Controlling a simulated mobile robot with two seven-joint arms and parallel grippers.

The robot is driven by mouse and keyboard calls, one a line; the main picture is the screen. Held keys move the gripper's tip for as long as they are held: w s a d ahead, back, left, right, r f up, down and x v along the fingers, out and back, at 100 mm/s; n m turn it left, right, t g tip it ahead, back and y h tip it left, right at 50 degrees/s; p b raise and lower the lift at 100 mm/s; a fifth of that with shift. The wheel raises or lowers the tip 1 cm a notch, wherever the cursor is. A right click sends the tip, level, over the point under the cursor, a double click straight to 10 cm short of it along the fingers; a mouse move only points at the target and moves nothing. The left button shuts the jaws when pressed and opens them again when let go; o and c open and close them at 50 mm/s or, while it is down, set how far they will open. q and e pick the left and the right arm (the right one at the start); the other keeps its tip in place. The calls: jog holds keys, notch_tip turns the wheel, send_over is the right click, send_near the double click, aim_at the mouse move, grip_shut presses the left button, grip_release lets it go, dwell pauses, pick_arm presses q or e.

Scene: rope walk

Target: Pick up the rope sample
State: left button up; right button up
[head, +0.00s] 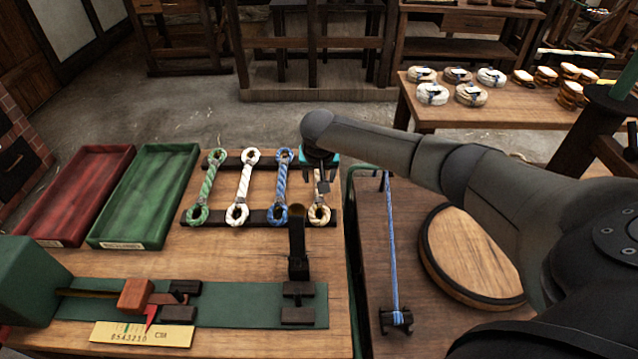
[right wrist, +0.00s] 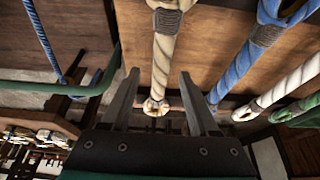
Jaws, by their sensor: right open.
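Several rope samples with looped ends lie side by side on a dark rack (head: 260,217) on the left bench: a green one (head: 208,185), a white one (head: 243,185), a blue one (head: 281,185) and a cream one (head: 320,213). My right gripper (head: 322,185) is over the cream sample and hides much of it. In the right wrist view my right gripper (right wrist: 158,76) is open, with the cream rope (right wrist: 163,60) showing between its two fingers. I cannot tell whether they touch it. The blue sample (right wrist: 236,70) lies to the right there. My left gripper is not in view.
A red tray (head: 75,195) and a green tray (head: 145,195) stand left of the rack. A gauge with a dark upright post (head: 298,245) is in front. A blue cord (head: 391,240) is stretched on the right bench beside a round wooden board (head: 475,250).

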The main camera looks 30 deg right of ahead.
grip_shut()
dwell(0.4)
